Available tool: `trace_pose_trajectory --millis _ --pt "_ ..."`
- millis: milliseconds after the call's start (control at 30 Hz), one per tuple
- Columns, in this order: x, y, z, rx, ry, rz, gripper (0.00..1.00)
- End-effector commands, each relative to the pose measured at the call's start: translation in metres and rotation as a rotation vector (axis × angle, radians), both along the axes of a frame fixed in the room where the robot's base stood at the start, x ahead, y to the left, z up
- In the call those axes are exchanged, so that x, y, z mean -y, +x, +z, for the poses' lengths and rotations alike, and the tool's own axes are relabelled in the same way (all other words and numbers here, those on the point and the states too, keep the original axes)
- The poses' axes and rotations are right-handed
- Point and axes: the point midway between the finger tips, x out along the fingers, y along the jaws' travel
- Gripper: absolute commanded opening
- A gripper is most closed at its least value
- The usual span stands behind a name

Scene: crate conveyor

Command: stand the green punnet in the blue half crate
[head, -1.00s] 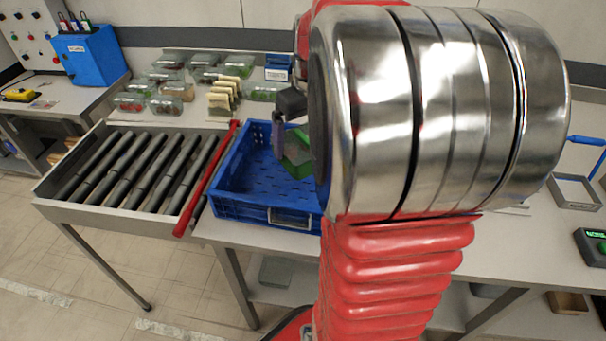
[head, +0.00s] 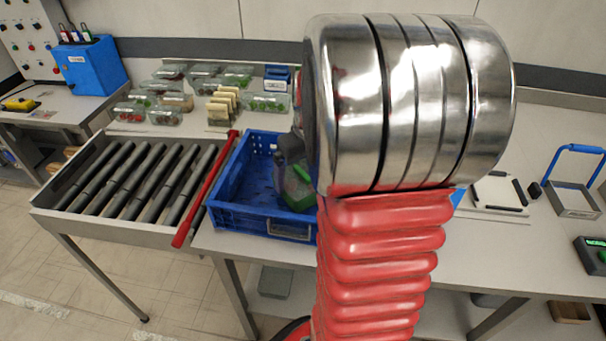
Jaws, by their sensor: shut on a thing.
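The blue half crate (head: 230,207) stands on the bench, right of the red bar. The green punnet (head: 298,190) is low inside the crate's right part, partly hidden behind my arm. My gripper (head: 285,172) shows only in part beside the punnet, over the crate, and is shut on it. I cannot tell whether the punnet touches the crate floor. The left part of the crate floor is bare. The crate's right end is hidden behind my arm.
A roller conveyor (head: 130,180) lies to the left, with a red bar (head: 206,190) between it and the crate. Several clear punnets (head: 165,117) stand behind. A tool carrier with a blue handle (head: 572,195) is at the right.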

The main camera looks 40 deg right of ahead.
Motion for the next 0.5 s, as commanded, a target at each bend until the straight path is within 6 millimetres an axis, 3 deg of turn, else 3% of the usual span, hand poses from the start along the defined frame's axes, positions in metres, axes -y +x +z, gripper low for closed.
trace_pose_trajectory --millis 433,467,500 --pt "-0.0003 0.0006 -0.008 0.001 0.0 0.001 0.64" --pt "-0.0004 0.0005 -0.0084 0.001 0.0 0.001 0.96" --pt "-0.0004 0.0006 -0.0082 0.001 0.0 0.001 0.99"
